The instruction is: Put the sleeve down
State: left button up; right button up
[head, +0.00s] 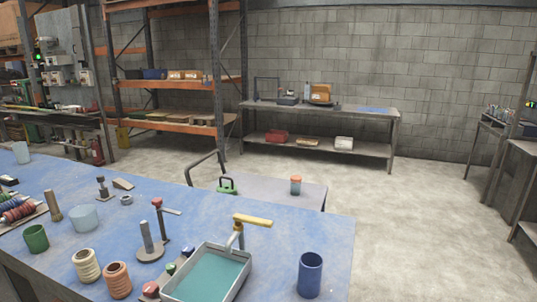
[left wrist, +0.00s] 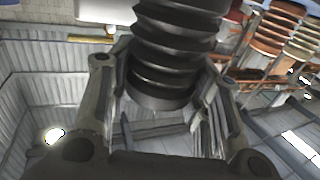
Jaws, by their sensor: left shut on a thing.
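A black ribbed sleeve (left wrist: 172,50) fills the top middle of the left wrist view, its plain lower end between the fingers. My left gripper (left wrist: 163,85) is shut on it, one finger on each side. The sleeve's upper end is cut off by the frame's top edge. Neither the sleeve nor either gripper shows in the head view, so I cannot tell where the sleeve is over the bench. My right gripper is not in view.
Bare blue surface shows right of the yellow-handled tool (head: 252,221).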

pick_arm(q)
jog(key=s+d+f, duration=0.1)
jog(key=s+f, duration=0.2)
jog(key=s, duration=0.5)
jog(key=shift+s+f+y, duration=0.15)
jog(key=shift+s+y, duration=0.15)
jog(key=shift+s, duration=0.1)
